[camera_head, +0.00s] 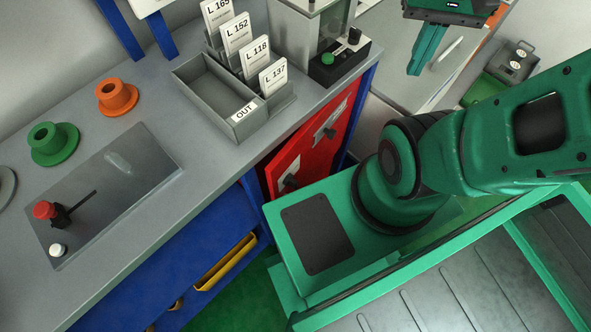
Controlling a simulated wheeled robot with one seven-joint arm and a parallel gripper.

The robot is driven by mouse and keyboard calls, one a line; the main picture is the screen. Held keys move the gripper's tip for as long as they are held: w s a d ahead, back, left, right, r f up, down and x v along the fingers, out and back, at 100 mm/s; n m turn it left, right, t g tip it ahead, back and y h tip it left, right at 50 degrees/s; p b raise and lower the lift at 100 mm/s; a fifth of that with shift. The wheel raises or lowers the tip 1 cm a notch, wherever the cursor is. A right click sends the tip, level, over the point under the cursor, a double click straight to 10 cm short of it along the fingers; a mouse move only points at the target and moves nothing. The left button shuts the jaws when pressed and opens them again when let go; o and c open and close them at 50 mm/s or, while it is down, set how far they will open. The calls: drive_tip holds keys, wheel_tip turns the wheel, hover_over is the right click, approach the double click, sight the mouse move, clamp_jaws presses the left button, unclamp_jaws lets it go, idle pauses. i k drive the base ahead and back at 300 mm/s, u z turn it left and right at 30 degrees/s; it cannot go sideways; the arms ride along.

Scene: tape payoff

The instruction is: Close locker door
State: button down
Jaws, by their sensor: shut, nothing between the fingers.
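A red locker door (308,145) shows below the front edge of the bench, between blue frame parts. It carries a grey plate with a dark fitting and a black knob (290,184) near its lower left corner. My base and arm hide its lower part, and I cannot tell how far it stands open. My gripper (415,68) is at the top right, shut and empty, with its green fingers pointing down. It is apart from the red door, to the right of it and higher in the picture.
The grey bench (150,85) holds a grey card tray (205,95), an orange spool (117,97), a green spool (53,143) and a plate with a red lever knob (44,210). A blue drawer with a yellow handle (225,262) is below. A green box stands at the right.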

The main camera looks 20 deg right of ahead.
sight(300, 158)
drive_tip(key=u, duration=0.55)
drive_tip(key=k, duration=0.95)
drive_tip(key=z, duration=1.05)
